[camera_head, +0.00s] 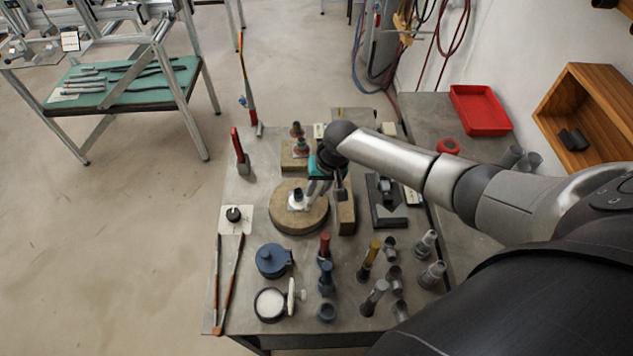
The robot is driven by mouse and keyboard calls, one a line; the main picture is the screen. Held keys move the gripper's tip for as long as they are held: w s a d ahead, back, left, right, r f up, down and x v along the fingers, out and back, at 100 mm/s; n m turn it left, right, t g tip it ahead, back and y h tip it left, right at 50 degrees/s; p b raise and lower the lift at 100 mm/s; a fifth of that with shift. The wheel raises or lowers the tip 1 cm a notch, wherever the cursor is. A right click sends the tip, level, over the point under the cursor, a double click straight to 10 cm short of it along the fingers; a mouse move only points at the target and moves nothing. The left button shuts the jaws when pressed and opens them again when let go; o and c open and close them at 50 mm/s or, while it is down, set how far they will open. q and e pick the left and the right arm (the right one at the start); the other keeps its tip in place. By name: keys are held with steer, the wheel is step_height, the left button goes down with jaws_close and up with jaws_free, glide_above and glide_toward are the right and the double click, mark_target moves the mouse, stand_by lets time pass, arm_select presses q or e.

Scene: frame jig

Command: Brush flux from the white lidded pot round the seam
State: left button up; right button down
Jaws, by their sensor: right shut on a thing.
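A round dark-walled pot (257,308) with a white top or white contents stands at the front left of the bench. A white disc-like piece with a knob (291,297) is at its right side; I cannot tell whether it is the lid. A round wooden block (285,219) stands mid-bench with a small white and dark piece (297,202) on it. My right gripper (311,190) points down over this block, close to the small piece. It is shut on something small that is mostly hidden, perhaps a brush. I cannot make out a seam. My left gripper is not in view.
A blue lidded pot (271,261) stands behind the white-topped pot. Several upright tools and holders, one red-handled (325,246), crowd the front right. Long red-handled tongs (229,284) lie along the left edge. A red tray (479,110) is at the back right.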

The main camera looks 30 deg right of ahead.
steer(key=shift+r, duration=3.5)
steer(key=shift+w+d, duration=0.1)
step_height(320, 180, down, 6)
steer(key=w+d+t+y+b, duration=0.1)
steer(key=d+t+b, duration=0.1)
steer(key=b, duration=0.5)
steer(key=shift+w+d+f+b, duration=0.15)
steer(key=shift+f+b, duration=0.05)
steer(key=shift+b, duration=0.2)
